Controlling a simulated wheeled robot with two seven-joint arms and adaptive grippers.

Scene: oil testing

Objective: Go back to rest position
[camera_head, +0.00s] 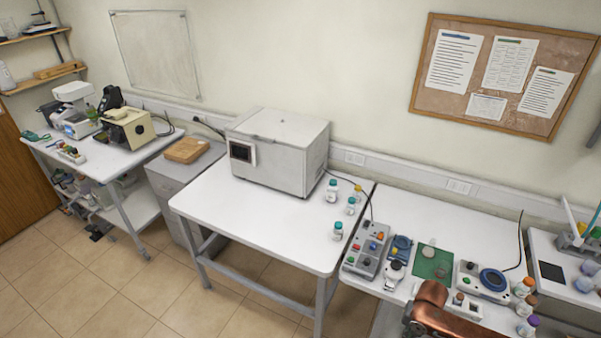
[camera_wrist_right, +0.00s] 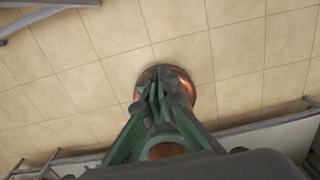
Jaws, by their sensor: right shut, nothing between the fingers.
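My right gripper (camera_wrist_right: 159,88) shows in the right wrist view with its green fingers together and nothing between them. It hangs over bare tiled floor and touches no object. A round copper part, probably of my own body, shows behind the fingertips. In the head view only a copper link of my right arm shows at the bottom right, over the front of the right table; the gripper itself is out of that view. My left gripper is in neither view.
A white table (camera_head: 265,225) holds a large white box-shaped device (camera_head: 280,155) and bottles with teal caps (camera_head: 331,190). The right table (camera_head: 430,215) carries a control box (camera_head: 367,250), a green mat (camera_head: 432,262) and several bottles. Tiled floor (camera_head: 100,285) is open at front left.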

